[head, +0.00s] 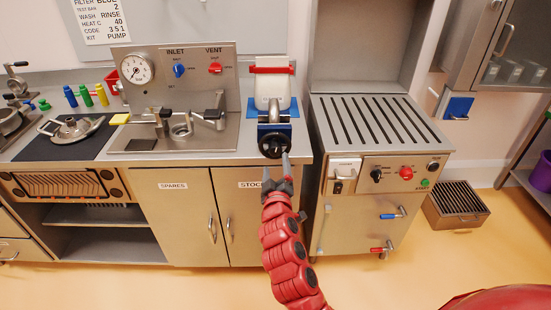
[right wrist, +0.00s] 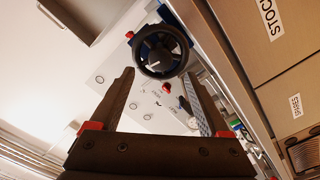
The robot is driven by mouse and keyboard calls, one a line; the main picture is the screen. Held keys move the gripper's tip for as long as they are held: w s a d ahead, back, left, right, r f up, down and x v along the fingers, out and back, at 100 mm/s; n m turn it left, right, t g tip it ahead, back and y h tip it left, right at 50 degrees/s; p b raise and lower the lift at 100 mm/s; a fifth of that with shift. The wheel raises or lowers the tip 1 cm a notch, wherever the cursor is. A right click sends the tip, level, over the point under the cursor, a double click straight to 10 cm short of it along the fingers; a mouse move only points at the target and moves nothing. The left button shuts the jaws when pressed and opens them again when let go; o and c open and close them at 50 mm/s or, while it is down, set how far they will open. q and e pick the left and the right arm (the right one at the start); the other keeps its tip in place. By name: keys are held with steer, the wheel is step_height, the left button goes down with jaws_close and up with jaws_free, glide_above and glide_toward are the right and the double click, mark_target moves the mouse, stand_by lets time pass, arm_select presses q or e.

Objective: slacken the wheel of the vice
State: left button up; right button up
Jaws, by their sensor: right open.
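The vice's black handwheel (head: 274,145) faces me at the counter's front edge, below the blue vice body (head: 291,128). In the right wrist view the wheel (right wrist: 161,51) is a dark ring with spokes, just beyond the fingertips. My right gripper (head: 276,169) reaches up from below in front of the wheel. Its two fingers are spread, with nothing between them, and it also shows in the right wrist view (right wrist: 158,76). I cannot tell whether a fingertip touches the rim. A white container (head: 272,92) with a red bar stands behind the wheel at the vice. My left gripper is out of view.
A steel panel with a gauge (head: 136,68) and blue and red valves stands left of the vice. A slotted steel cabinet (head: 375,120) with knobs and levers stands close on the right. Cupboard doors (head: 180,215) lie below the counter. The floor in front is clear.

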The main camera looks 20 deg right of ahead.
steer(key=b+v, duration=0.1)
steer(key=v, duration=0.9)
steer(key=shift+s+b, duration=0.3)
steer(key=shift+w+a, duration=0.1)
steer(key=shift+a, duration=0.1)
